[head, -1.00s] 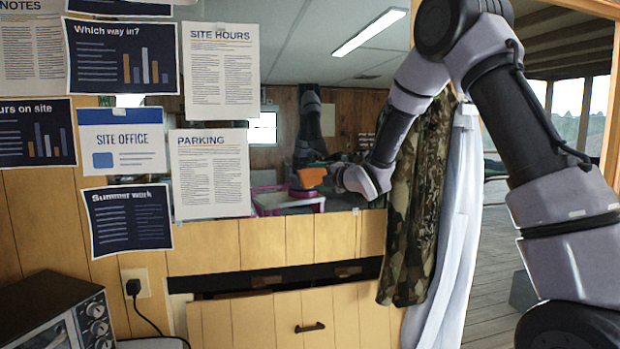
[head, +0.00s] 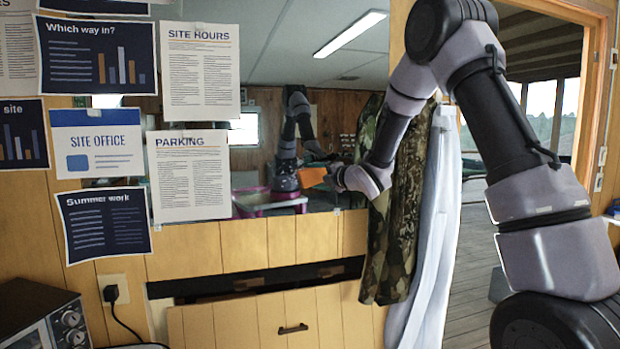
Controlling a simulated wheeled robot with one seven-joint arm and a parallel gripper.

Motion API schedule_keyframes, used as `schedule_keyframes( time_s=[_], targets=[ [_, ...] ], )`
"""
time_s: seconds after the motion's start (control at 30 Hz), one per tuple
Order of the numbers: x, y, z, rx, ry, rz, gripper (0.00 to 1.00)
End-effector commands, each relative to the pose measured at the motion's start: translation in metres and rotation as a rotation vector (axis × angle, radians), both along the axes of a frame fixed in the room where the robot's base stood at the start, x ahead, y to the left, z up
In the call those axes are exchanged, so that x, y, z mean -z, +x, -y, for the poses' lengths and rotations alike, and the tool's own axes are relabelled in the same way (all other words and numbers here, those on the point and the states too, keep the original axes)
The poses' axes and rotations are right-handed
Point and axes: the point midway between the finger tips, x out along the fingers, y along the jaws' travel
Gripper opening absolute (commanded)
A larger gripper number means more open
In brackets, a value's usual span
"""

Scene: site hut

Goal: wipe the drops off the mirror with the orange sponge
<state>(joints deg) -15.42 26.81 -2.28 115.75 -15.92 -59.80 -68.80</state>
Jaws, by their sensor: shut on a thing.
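The mirror (head: 280,75) is set in the wood-panelled wall and reflects a ceiling light, a window and my own arm. My gripper (head: 328,178) is shut on the orange sponge (head: 310,177), in front of the lower right part of the mirror. The sponge is at the tip of the gripper, its edge facing left. Whether it touches the glass I cannot tell. I cannot make out any drops on the glass at this size.
Papers such as the parking sheet (head: 190,175) cover the mirror's left side. A camouflage jacket (head: 400,200) and a white garment (head: 432,230) hang close by my arm at right. A drawer front (head: 275,315) is below; a toaster oven (head: 45,318) stands lower left.

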Motion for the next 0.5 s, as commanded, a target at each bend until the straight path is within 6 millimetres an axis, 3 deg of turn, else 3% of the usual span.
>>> schedule_keyframes(
  time_s=[0.23, 0.5],
  targets=[
    [0.000, 0.005, 0.022, 0.002, 0.000, 0.000, 0.27],
    [0.000, 0.008, 0.021, 0.000, 0.001, -0.001, 0.27]
  ],
)
